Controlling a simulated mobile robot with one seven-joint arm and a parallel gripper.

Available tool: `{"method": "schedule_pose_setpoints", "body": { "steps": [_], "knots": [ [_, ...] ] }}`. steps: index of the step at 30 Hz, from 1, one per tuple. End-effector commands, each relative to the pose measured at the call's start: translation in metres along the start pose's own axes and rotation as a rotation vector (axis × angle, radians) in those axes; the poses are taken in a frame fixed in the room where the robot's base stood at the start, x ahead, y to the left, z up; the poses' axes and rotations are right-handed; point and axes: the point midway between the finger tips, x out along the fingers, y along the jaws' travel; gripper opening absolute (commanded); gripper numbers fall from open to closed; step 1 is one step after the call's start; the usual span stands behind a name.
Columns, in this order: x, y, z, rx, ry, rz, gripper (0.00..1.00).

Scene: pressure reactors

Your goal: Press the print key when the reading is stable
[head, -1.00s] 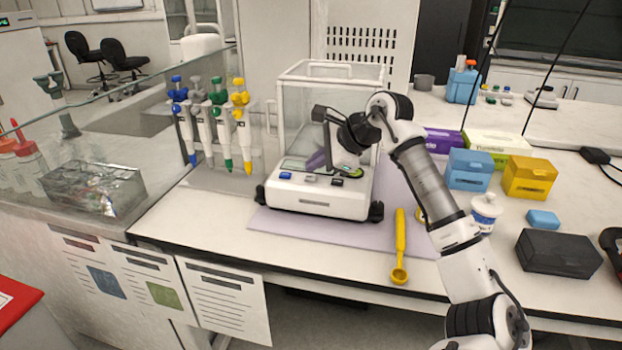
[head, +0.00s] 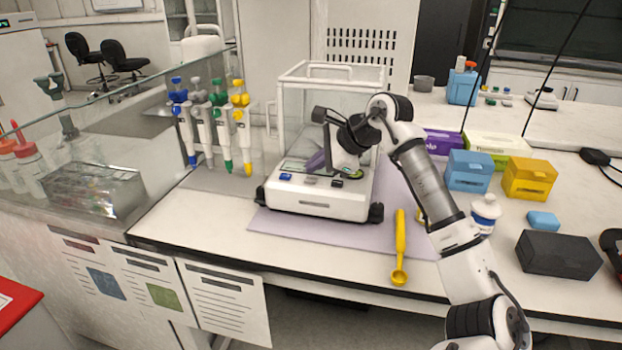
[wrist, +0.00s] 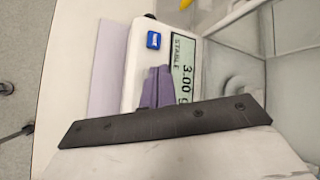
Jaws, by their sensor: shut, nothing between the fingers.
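The balance (head: 318,204) stands on the bench with its glass draft shield above the pan. Its display (wrist: 184,68) reads STABLE and 3.00 in the wrist view, with the unit partly hidden. A blue key (head: 285,177) is at the left of the front panel, and a dark key (head: 337,183) is at the right, with a grey key (head: 310,180) between them. The blue key also shows in the wrist view (wrist: 154,40). My gripper (wrist: 160,88) has its purple fingers together and empty, over the front panel beside the display. Key labels are too small to read, and I cannot tell whether the fingertips touch a key.
A purple mat (head: 275,222) lies under the balance. A yellow scoop (head: 400,247) lies at the front right. Pipettes (head: 210,128) hang at the left. Blue (head: 470,170), yellow (head: 530,178) and black (head: 558,254) boxes and a white bottle (head: 485,212) stand at the right.

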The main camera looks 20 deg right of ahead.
Motion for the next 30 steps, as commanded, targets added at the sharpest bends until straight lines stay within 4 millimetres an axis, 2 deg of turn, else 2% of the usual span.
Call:
{"method": "schedule_pose_setpoints", "body": {
  "steps": [30],
  "knots": [
    [0.0060, 0.0044, -0.0045, 0.000, 0.000, 0.000, 0.00]
  ]
}}
